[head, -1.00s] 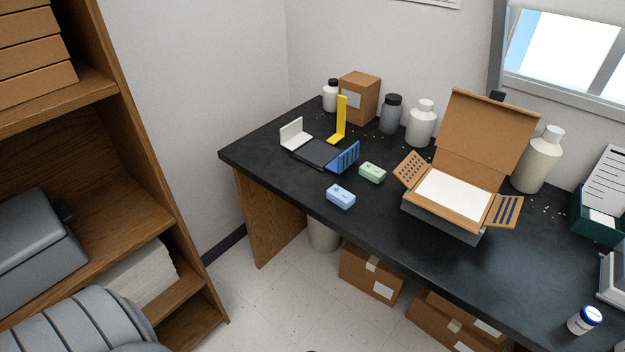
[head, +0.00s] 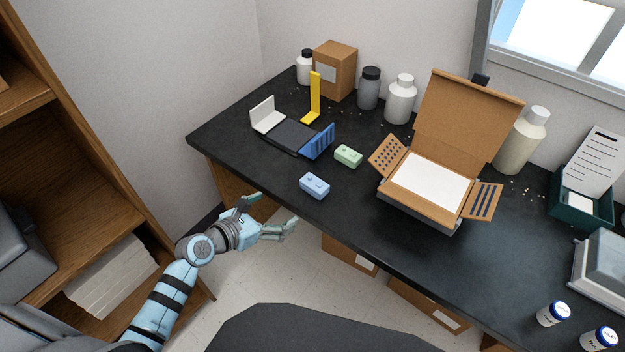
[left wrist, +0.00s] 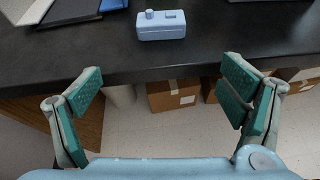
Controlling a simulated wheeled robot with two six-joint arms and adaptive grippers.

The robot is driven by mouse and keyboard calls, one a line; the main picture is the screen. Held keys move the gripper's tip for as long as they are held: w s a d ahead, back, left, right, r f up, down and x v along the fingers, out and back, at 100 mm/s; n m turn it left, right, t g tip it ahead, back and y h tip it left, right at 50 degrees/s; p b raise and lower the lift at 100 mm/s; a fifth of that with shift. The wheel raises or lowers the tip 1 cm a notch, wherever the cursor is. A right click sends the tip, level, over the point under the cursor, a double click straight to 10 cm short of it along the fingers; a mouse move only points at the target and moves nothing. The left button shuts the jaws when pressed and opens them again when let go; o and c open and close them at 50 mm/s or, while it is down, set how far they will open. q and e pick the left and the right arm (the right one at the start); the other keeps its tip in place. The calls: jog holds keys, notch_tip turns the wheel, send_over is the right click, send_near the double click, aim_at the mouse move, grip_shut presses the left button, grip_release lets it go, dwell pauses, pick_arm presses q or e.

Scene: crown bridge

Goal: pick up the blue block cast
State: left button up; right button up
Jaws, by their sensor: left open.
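The blue block cast (head: 314,186) is a small light-blue block with raised bumps on top. It lies on the black table near its front edge, and it also shows at the top of the left wrist view (left wrist: 161,25). My left gripper (head: 276,212) is open and empty, in front of the table edge, to the left of and nearer than the cast. In the left wrist view its green-padded fingers (left wrist: 165,90) are spread wide, with the cast beyond them. My right gripper is not in view.
A green block (head: 348,156) lies behind the blue one. A black plate with a blue rack (head: 319,142) and a yellow upright (head: 315,98) stands at the back left. An open cardboard box (head: 430,182) stands to the right. The table's front edge (left wrist: 125,78) lies between gripper and cast.

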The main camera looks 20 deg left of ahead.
aim_at(313, 184)
pick_arm(q)
jog(key=shift+n, duration=0.3)
jog(key=b+x, duration=0.2)
jog(key=x, duration=0.2)
jog(key=r+b+x, duration=0.1)
jog(key=b+x, duration=0.1)
jog(key=x, duration=0.3)
jog(key=r+b+x, duration=0.1)
jog(key=x, duration=0.4)
jog(key=shift+w+d+r+b, duration=0.1)
jog(key=shift+w+d+b, duration=0.3)
jog(key=shift+w, duration=0.25)
jog(key=shift+s+r, duration=0.1)
jog(key=c, duration=1.3)
jog(key=shift+c, duration=0.2)
jog(key=shift+r, duration=0.1)
